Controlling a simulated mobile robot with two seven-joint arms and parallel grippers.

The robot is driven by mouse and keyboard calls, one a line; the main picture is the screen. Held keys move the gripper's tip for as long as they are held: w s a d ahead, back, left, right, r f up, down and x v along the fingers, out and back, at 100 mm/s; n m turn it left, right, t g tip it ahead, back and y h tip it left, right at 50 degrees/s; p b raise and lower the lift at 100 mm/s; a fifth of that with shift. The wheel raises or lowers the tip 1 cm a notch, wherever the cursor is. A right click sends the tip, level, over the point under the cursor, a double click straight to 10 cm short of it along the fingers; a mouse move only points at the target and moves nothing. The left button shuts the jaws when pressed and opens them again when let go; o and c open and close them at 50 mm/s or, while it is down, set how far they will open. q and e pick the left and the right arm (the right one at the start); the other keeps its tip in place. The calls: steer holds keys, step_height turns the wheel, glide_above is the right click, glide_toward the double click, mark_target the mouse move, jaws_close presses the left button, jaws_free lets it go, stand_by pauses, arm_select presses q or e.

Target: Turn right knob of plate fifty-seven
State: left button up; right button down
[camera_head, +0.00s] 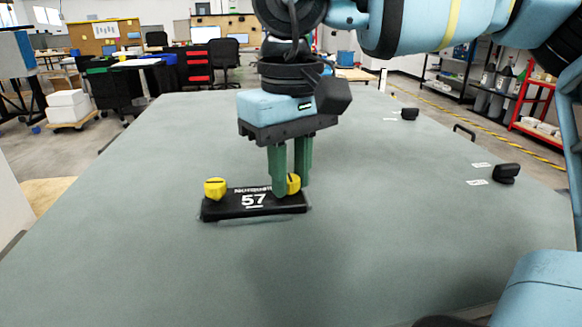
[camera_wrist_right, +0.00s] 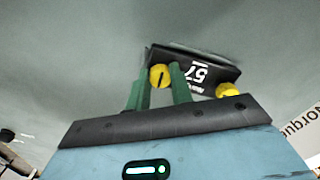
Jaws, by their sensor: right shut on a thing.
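The black plate fifty-seven (camera_head: 254,203) lies flat on the grey-green table, its white "57" facing me in the head view. Its left yellow knob (camera_head: 215,188) stands free at the left end. Its right yellow knob (camera_head: 294,184) is partly hidden by the green fingers of my right gripper (camera_head: 288,187). My right gripper reaches down from above and is shut on the right knob. In the right wrist view the plate (camera_wrist_right: 205,72) shows upside down, with the right knob (camera_wrist_right: 160,77) between the fingers (camera_wrist_right: 161,87) and the left knob (camera_wrist_right: 230,90) apart from them. My left gripper is not seen.
The grey-green table (camera_head: 150,265) is clear around the plate. Black fittings stand at its right side, one nearer (camera_head: 506,173) and one farther (camera_head: 410,114), with small white labels beside them. A black handle (camera_head: 464,132) is at the right edge.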

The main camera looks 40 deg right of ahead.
mark_target(291, 178)
steer(key=n, duration=0.5)
steer(key=shift+f+n, duration=0.2)
steer(key=shift+n, duration=0.1)
steer(key=shift+n+p, duration=0.55)
steer(key=shift+n, duration=1.35)
steer(key=c, duration=1.2)
jaws_free()
steer(key=shift+r, duration=0.1)
steer(key=shift+r, duration=0.15)
steer(key=shift+r, duration=3.8)
